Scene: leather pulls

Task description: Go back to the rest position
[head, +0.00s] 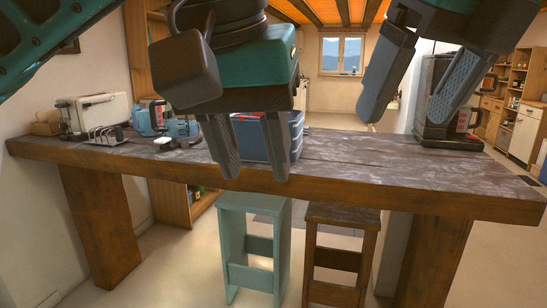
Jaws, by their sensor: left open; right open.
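My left gripper (250,155) hangs in front of the counter, left of the picture's middle, with its fingers pointing down. The fingers are spread and nothing shows between them.
A long wooden counter (350,160) crosses the view. A teal stool (247,250) and a brown stool (340,255) stand below. The counter's middle right is clear.

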